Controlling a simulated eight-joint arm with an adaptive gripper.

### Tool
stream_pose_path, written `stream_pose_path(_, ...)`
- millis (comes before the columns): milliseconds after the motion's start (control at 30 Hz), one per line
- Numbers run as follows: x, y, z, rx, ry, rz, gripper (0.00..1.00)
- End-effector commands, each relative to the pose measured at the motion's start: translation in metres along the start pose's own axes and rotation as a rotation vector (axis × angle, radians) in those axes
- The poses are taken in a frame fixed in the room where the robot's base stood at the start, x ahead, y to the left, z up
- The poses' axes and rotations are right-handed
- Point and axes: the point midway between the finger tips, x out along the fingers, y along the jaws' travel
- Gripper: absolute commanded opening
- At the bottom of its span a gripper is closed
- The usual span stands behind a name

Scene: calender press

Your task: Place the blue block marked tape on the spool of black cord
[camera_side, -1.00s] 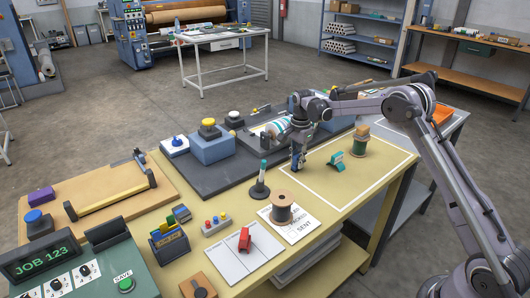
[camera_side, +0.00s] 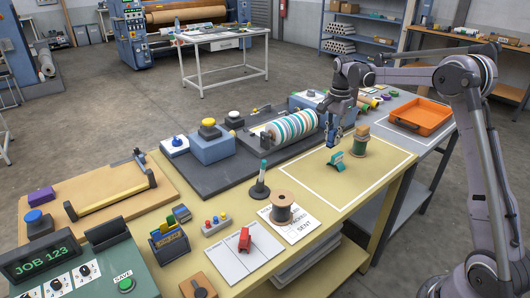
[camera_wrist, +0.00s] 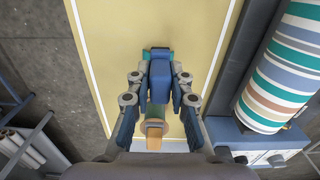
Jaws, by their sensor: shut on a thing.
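My gripper (camera_side: 333,138) is shut on a blue block (camera_wrist: 160,80), held above the table in the white-outlined area; I cannot read any mark on it. In the wrist view, the block overlaps a teal object. A second wooden spool (camera_side: 359,142), with a green winding, stands just right of the gripper.
A teal dispenser-like object (camera_side: 335,161) sits below my gripper. A striped roll (camera_side: 292,126) lies behind it. A black stand with a teal-topped stick (camera_side: 261,181) is beside the front spool. An orange tray (camera_side: 421,116) is at the right. The outlined area's front is clear.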

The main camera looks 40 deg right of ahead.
Motion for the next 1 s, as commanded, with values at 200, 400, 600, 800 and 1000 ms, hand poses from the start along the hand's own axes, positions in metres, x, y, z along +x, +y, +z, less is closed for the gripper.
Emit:
stream_pose_path(200, -0.021, 0.011, 0.024, 0.001, 0.0, -0.001, 0.0)
stream_pose_path(400, -0.051, 0.034, 0.08, 0.011, 0.0, -0.001, 0.0)
stream_pose_path(600, -0.075, 0.066, 0.132, 0.025, 0.0, -0.003, 0.0)
stream_pose_path(800, -0.086, 0.092, 0.165, 0.035, 0.0, -0.004, 0.0)
stream_pose_path(1000, -0.088, 0.101, 0.179, 0.04, 0.0, -0.004, 0.0)
